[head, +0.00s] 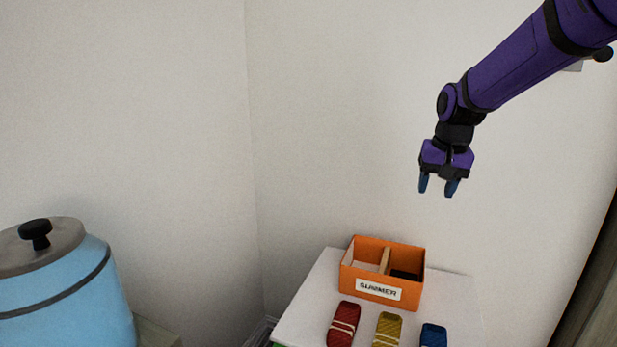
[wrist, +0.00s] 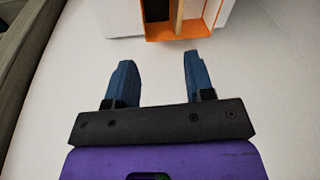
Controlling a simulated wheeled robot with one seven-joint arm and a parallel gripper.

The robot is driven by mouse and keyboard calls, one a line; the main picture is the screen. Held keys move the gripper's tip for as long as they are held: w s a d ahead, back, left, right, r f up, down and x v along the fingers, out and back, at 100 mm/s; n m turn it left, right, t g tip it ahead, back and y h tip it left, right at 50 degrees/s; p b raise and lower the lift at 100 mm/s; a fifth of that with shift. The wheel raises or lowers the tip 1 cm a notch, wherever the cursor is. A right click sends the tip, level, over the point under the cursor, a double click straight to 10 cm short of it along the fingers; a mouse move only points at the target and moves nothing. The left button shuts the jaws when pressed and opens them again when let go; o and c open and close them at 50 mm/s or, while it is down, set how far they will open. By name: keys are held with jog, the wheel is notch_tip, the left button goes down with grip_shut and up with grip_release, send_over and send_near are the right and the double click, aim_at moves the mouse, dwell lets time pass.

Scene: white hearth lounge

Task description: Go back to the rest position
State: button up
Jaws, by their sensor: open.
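My gripper (head: 438,187) is open and empty, with its blue fingers pointing down. In the head view it hangs in the air above and a little right of an orange box. The fingers also show apart in the wrist view (wrist: 158,82), with nothing between them.
The orange box (head: 376,291), labelled SUMMER, has a divider and a dark item in its right compartment. It stands on a white table (head: 310,300). Red (head: 343,324), yellow (head: 388,330) and blue (head: 433,336) items lie before it. A blue lidded container (head: 65,300) is at left.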

jog(key=s+d+r+n+t, duration=0.1)
jog(key=s+r, duration=0.2)
jog(key=s, duration=0.5)
jog(key=s+d+r+t, duration=0.1)
jog(key=s+r, duration=0.3)
jog(key=s, duration=0.4)
jog(key=s+f+n+t, duration=0.1)
jog(key=s+f, duration=0.1)
jog(key=s, duration=1.3)
jog(key=shift+s+d+n+h, duration=0.15)
jog(key=shift+d+n+h, duration=0.15)
jog(key=shift+d+n, duration=0.15)
